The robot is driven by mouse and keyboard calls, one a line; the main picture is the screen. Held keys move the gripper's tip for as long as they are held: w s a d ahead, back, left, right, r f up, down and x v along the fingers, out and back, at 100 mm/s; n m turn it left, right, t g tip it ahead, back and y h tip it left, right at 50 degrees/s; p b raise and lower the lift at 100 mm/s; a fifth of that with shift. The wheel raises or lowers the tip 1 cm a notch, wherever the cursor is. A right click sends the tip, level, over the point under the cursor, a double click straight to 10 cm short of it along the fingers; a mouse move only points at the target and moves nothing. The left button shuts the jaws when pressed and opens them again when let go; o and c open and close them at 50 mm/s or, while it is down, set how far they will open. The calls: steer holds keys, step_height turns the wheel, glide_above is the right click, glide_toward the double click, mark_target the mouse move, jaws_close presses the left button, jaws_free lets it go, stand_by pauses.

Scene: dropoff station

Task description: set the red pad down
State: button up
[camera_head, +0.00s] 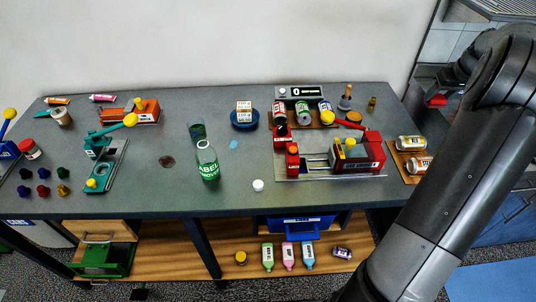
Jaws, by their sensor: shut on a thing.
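My gripper (440,95) is at the upper right, beyond the right end of the grey table. It is small and partly hidden behind my own arm. A small red piece, seemingly the red pad (437,101), shows at its tip. My gripper is shut on it. The pad appears to be over or in front of the grey tiled area at the right; I cannot tell whether it touches a surface.
The grey table (235,188) holds a green bottle (207,162), a red machine (358,155), a blue bowl (244,123) and several cans. A wooden tray (402,161) with cans is at the right edge. My arm covers the right foreground.

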steer(key=a+n+g+y, duration=0.25)
steer(key=a+n, duration=0.85)
steer(key=a, duration=1.8)
steer(key=s+a+n+g+y, duration=0.1)
steer(key=s+a+n, duration=0.25)
steer(key=a, duration=0.45)
steer(key=s+a+n+g+y, duration=0.1)
steer(key=s+a+n, duration=0.25)
steer(key=a, duration=0.55)
steer(key=f, duration=0.4)
steer(key=shift+w+d, duration=0.15)
steer(key=shift+d, duration=0.05)
steer(key=shift+f, duration=0.4)
steer(key=w+a+f, duration=0.1)
steer(key=a+f, duration=0.1)
steer(key=a, duration=0.1)
steer(key=w+a+f, duration=0.1)
steer(key=a+f, duration=0.2)
steer(key=a, duration=0.1)
steer(key=w+a+f, duration=0.1)
steer(key=a+f, duration=0.1)
steer(key=a, duration=0.2)
steer(key=shift+a+f, duration=0.1)
steer(key=shift+f, duration=1.95)
steer(key=shift+f, duration=0.15)
